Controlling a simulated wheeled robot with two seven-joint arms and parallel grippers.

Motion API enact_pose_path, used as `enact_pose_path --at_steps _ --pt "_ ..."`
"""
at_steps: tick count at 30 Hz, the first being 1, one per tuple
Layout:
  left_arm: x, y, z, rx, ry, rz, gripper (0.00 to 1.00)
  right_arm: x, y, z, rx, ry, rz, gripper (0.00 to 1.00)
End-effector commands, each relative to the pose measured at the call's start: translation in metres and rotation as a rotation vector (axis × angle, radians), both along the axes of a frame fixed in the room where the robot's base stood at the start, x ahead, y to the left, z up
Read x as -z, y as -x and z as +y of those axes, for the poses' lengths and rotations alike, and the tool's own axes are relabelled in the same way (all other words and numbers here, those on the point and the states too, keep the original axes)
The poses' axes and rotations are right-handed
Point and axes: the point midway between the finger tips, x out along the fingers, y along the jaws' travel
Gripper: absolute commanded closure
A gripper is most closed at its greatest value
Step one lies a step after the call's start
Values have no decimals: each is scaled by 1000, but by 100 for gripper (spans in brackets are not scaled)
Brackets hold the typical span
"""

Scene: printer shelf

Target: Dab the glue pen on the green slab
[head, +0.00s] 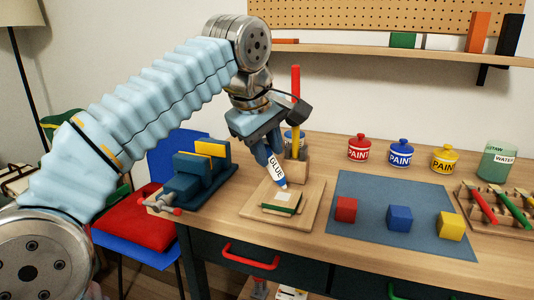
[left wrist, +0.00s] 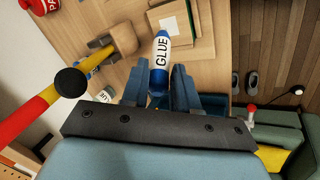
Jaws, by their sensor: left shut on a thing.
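My left gripper (head: 270,152) is shut on the glue pen (head: 277,170), a white tube marked GLUE with blue ends. The pen is tilted, its tip pointing down at the back edge of the green slab (head: 297,206). I cannot tell whether the tip touches it. The slab shows a green edge and a pale square on top, and lies on a wooden board (head: 253,209). In the left wrist view the pen (left wrist: 161,58) sits between the fingers (left wrist: 160,88), its tip near the pale square (left wrist: 170,25). My right gripper is not in view.
A wooden holder (head: 296,168) with a red stick (head: 295,82) stands close behind the pen. A blue vise (head: 196,172) is at left. A blue-grey mat (head: 374,228) with red, blue and yellow cubes is at right, with paint pots (head: 400,153) behind.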

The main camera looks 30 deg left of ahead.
Motion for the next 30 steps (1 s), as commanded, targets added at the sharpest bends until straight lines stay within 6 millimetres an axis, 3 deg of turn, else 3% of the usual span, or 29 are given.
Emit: enact_pose_path --at_steps 15,30 --pt "-46 -1 0 0 -1 -1 100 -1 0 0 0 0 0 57" --pt "-50 0 0 0 -1 0 100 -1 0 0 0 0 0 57"
